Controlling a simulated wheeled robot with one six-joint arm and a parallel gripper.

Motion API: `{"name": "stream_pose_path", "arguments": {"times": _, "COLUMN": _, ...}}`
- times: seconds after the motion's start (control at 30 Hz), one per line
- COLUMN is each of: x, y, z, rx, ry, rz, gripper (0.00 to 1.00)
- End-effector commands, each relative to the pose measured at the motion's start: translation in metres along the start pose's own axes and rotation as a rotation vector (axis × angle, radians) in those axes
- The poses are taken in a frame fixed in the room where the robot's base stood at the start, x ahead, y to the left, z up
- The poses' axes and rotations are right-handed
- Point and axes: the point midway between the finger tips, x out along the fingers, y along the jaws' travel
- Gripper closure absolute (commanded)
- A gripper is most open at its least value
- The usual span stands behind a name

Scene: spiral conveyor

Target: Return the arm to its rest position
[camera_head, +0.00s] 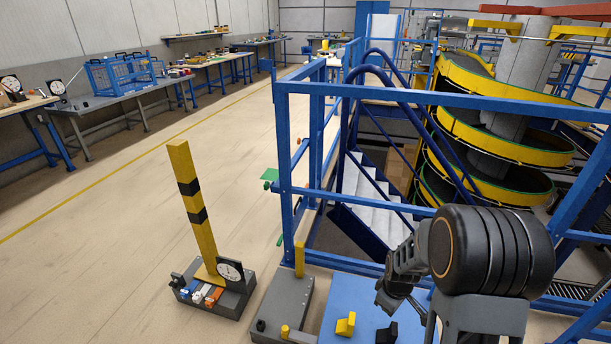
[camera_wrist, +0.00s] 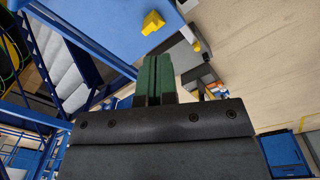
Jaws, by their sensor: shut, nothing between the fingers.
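My gripper (camera_wrist: 155,78) shows in the wrist view as two green finger pads pressed together, shut with nothing between them. In the head view my arm is at the lower right, folded close in front of my body. The gripper end (camera_head: 388,300) hangs there above a blue panel (camera_head: 352,294), and its fingers are too small and dark to make out. A yellow block (camera_head: 345,324) sits on the blue panel, left of and below the gripper. The same yellow block shows in the wrist view (camera_wrist: 152,23), beyond the fingertips and apart from them.
A blue railing (camera_head: 440,98) stands close beyond the arm, with steps (camera_head: 370,195) behind it. A yellow-black post (camera_head: 190,205) rises from a grey base with a dial (camera_head: 230,271). A yellow spiral conveyor (camera_head: 490,138) is at right. Open floor lies left of the post.

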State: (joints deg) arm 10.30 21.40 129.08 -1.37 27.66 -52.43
Motion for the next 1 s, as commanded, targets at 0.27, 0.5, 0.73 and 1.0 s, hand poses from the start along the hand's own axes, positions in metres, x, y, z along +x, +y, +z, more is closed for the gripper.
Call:
{"name": "stream_pose_path", "arguments": {"times": 0.27, "x": -0.231, "y": -0.044, "z": -0.006, "rx": 0.369, "ry": 0.128, "rz": 0.088, "gripper": 1.00}}
{"name": "stream_pose_path", "arguments": {"times": 0.5, "x": -0.335, "y": -0.086, "z": 0.011, "rx": 0.612, "ry": 0.227, "rz": 0.097, "gripper": 1.00}}
{"name": "stream_pose_path", "arguments": {"times": 0.73, "x": -0.371, "y": -0.105, "z": 0.022, "rx": 0.725, "ry": 0.272, "rz": 0.088, "gripper": 1.00}}
{"name": "stream_pose_path", "arguments": {"times": 1.0, "x": -0.373, "y": -0.106, "z": 0.024, "rx": 0.734, "ry": 0.275, "rz": 0.087, "gripper": 1.00}}
